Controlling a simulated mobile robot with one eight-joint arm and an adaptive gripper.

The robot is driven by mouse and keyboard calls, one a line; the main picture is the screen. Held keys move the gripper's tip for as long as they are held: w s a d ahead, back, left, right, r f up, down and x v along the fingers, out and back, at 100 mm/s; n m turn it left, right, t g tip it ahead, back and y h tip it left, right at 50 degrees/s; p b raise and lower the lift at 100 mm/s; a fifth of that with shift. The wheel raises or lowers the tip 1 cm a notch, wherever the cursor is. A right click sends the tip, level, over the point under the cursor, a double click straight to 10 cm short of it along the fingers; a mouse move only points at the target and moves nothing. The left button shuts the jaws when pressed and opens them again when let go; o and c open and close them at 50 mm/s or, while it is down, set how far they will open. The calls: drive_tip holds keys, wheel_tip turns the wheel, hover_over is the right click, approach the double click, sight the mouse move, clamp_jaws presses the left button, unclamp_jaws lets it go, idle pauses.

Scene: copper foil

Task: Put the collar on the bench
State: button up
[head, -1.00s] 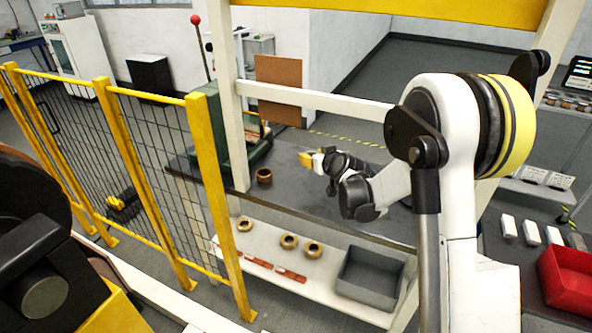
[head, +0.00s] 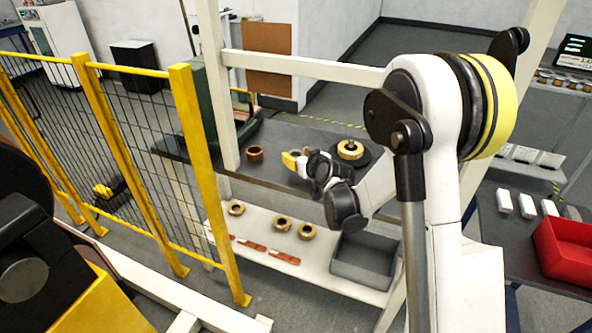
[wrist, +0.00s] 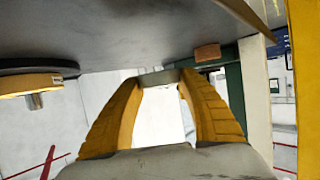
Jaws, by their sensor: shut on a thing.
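My gripper (head: 297,163) has yellow fingers and is over the bench (head: 292,137), a dark-topped table. In the wrist view, which looks upside down, my gripper (wrist: 163,79) is shut on a small grey piece (wrist: 160,77) between its fingertips. The piece appears to be the collar; its full shape is hidden. The fingertips look apart from the bench top (wrist: 130,35), but I cannot tell the height.
A brown ring (head: 255,153) stands on the bench left of my gripper. A golden ring on a dark disc (head: 350,151) is to the right, with a pin. A white upright (head: 215,90) and crossbar (head: 300,66) frame the bench. The lower shelf holds several rings and a grey bin (head: 362,262).

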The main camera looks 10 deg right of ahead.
wheel_tip(320, 180, down, 4)
drive_tip(key=shift+f+b, duration=0.1)
drive_tip(key=shift+b, duration=1.15)
drive_tip(key=o, duration=1.3)
